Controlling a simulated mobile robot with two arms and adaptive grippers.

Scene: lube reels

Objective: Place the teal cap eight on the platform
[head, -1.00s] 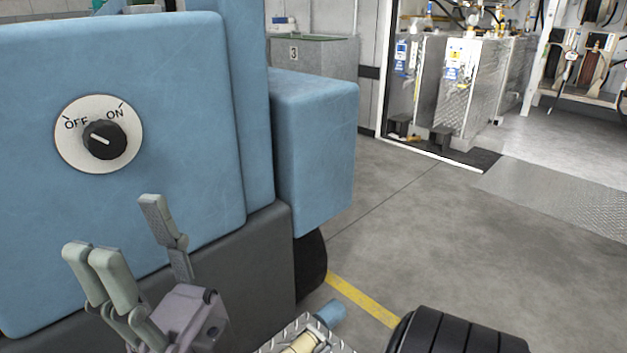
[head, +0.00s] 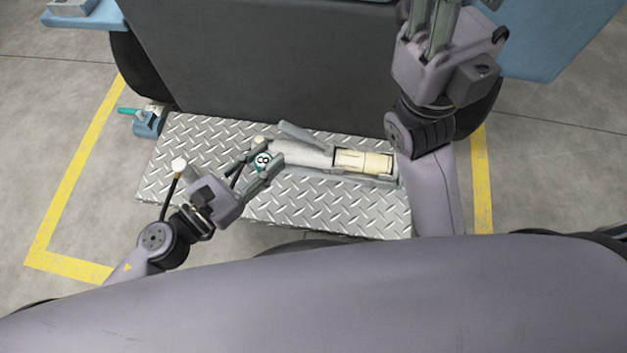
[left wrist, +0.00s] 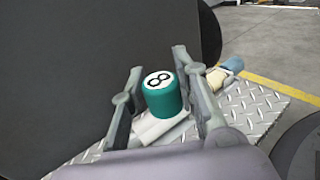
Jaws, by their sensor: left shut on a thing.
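The teal cap eight (head: 263,161) has a white top with a black 8. It also shows in the left wrist view (left wrist: 163,97), between the fingers with its top toward the camera. My left gripper (head: 257,170) is shut on it, over the platform. The platform (head: 300,212) is a silver diamond-plate surface; I cannot tell whether the cap touches it. My right gripper (head: 432,25) is at the top right in front of the dark machine, its fingers pointing up and partly cut off by the frame.
A grey cylinder with a cream section (head: 365,162) lies along the platform, right of the cap. A small blue part with a teal handle (head: 148,122) is at the platform's left corner. The dark machine body (head: 260,65) stands behind. Yellow floor lines (head: 75,180) run outside the platform.

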